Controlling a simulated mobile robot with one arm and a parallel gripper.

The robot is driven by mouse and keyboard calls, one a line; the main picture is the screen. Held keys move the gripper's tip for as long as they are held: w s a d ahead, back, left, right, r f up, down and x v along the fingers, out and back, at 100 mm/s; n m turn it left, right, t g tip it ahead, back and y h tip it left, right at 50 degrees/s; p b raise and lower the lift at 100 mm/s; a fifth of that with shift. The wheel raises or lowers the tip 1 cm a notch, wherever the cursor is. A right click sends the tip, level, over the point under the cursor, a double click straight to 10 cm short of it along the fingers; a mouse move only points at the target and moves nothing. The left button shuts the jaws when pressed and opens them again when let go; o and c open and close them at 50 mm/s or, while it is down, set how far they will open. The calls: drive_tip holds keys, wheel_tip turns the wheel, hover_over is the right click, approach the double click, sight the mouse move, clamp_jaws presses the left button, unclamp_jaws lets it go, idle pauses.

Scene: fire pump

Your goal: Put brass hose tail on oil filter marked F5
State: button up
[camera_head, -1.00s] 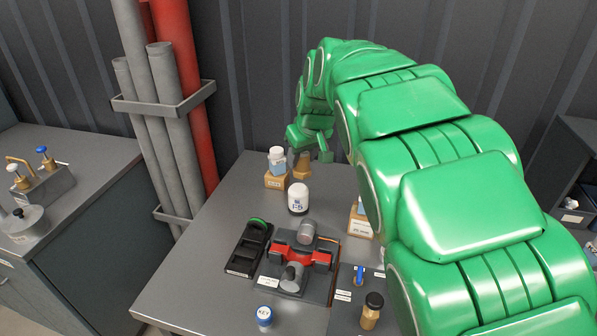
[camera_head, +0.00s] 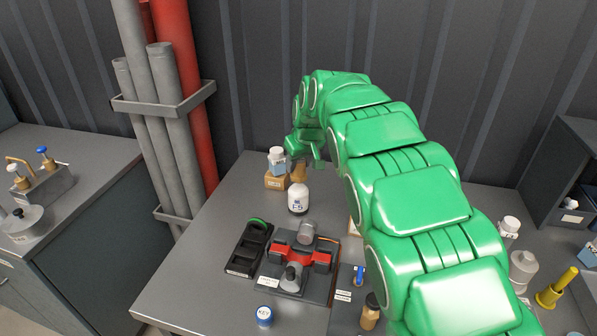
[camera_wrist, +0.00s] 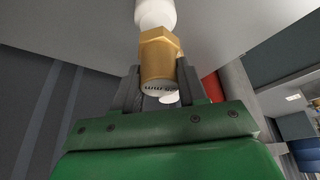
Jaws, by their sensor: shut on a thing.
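The brass hose tail (camera_wrist: 158,60) is held between the dark fingers of my gripper (camera_wrist: 158,88) in the wrist view. In the head view the hose tail (camera_head: 299,173) shows small and brass-coloured below my gripper (camera_head: 307,160), just behind and above the oil filter marked F5 (camera_head: 298,198). The filter is a white canister with a rounded top, standing upright on the bench. A white rounded thing (camera_wrist: 155,12) meets the outer end of the hose tail in the wrist view. I cannot tell whether they touch.
A wooden block with a white-capped bottle (camera_head: 277,160) stands close left of my gripper. Pipes rise behind left. The bench's left front is clear.

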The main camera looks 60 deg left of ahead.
sight(298, 171)
drive_tip(key=shift+a+f, duration=0.2)
drive_tip(key=shift+f, duration=1.55)
drive_tip(key=shift+f, duration=0.1)
drive_tip(key=o, duration=1.1)
drive_tip(key=shift+o, duration=0.2)
drive_tip(key=v, duration=1.2)
drive_tip(key=shift+w, duration=0.1)
